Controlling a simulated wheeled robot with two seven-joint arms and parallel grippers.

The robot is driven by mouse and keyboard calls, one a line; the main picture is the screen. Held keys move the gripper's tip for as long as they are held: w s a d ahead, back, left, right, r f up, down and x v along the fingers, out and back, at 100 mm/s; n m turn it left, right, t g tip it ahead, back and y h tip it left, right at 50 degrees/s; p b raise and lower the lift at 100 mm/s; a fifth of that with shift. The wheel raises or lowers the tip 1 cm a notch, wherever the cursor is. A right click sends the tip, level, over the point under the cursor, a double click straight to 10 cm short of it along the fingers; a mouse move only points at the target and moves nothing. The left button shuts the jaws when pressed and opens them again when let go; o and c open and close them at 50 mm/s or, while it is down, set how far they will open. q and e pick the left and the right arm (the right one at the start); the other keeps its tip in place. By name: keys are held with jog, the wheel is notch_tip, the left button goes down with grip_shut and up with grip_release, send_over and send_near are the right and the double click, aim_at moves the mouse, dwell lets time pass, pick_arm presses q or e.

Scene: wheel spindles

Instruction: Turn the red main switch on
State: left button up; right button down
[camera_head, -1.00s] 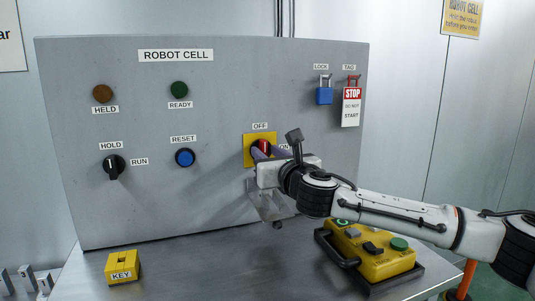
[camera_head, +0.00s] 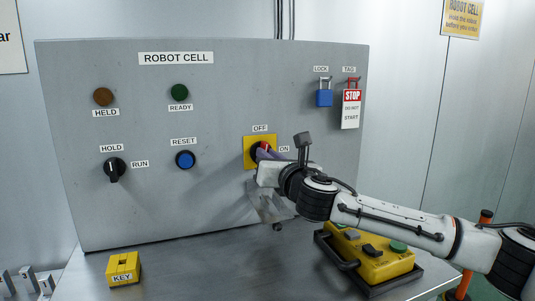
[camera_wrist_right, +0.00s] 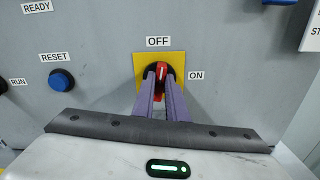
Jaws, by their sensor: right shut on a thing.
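The red main switch (camera_head: 264,147) sits on a yellow plate (camera_head: 248,152) on the grey panel, with OFF above it and ON to its right. In the right wrist view the red handle (camera_wrist_right: 162,70) points up, close to the OFF side. My right gripper (camera_wrist_right: 163,88) is shut on the handle, one purple finger on each side. In the head view the same gripper (camera_head: 263,153) partly hides the switch, so the handle's exact angle is hard to tell there. My left gripper is not in view.
The panel also carries a blue RESET button (camera_head: 185,159), a black HOLD/RUN knob (camera_head: 114,169), a blue lock (camera_head: 324,97) and a STOP tag (camera_head: 351,108). A yellow pendant (camera_head: 372,262) lies under my right arm. A yellow KEY block (camera_head: 123,269) stands front left.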

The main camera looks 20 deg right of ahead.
jog(key=shift+d+f+m+p, duration=0.1)
jog(key=shift+m+p, duration=0.6)
jog(key=shift+m, duration=1.95)
jog(key=shift+d+f+m+p, duration=0.15)
jog(key=shift+m+p, duration=0.55)
jog(key=shift+m, duration=1.9)
jog(key=shift+a+f+m+p, duration=0.1)
jog(key=shift+m+p, duration=0.6)
jog(key=shift+m, duration=1.95)
jog(key=c, duration=1.8)
grip_release()
jog(key=shift+d, duration=0.1)
jog(key=shift+o, duration=0.2)
jog(key=s+b, duration=0.1)
jog(key=s, duration=0.9)
jog(key=shift+s+d, duration=0.15)
jog(key=shift+d, duration=0.05)
